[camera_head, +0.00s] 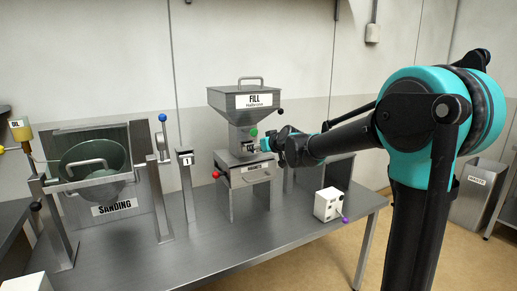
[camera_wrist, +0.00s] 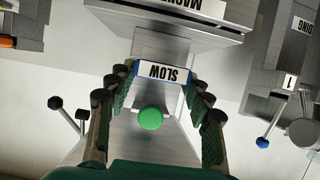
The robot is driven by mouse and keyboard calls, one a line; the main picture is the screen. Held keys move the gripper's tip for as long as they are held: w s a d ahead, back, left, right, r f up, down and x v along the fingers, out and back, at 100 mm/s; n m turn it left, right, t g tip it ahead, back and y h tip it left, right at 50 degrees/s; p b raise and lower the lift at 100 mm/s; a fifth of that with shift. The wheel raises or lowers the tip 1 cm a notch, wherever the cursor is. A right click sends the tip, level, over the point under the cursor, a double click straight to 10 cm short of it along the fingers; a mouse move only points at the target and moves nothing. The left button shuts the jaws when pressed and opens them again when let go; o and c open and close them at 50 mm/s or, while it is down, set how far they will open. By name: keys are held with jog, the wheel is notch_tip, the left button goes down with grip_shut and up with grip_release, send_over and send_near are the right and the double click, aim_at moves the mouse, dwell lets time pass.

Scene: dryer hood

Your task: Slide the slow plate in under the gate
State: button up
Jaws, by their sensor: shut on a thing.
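The slow plate (camera_wrist: 163,73) shows in the wrist view as a white plate edged in blue, its word SLOW upside down. It lies between the fingertips of my gripper (camera_wrist: 155,82), which is shut on it. In the head view, my gripper (camera_head: 267,145) is at the throat of the machine marked FILL (camera_head: 254,101), and the plate is too small to make out. A green knob (camera_wrist: 150,118) shows between my fingers, and also on the throat in the head view (camera_head: 254,132). I cannot clearly make out the gate or whether the plate is under it.
The machine stands on a steel bench (camera_head: 285,225). A red knob (camera_head: 216,175) is at its left side. A white box (camera_head: 328,204) with a purple-tipped lever is at the front right. The SANDING bowl (camera_head: 94,167) and a post marked 1 (camera_head: 186,160) are left.

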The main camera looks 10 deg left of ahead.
jog(key=shift+w+a, duration=0.6)
jog(key=shift+w, duration=0.3)
jog(key=shift+w+a, duration=0.65)
jog(key=shift+w, duration=0.3)
jog(key=shift+w+a, duration=0.6)
jog(key=shift+w, duration=0.3)
jog(key=o, duration=1.6)
jog(key=v, duration=1.2)
jog(key=shift+f, duration=0.1)
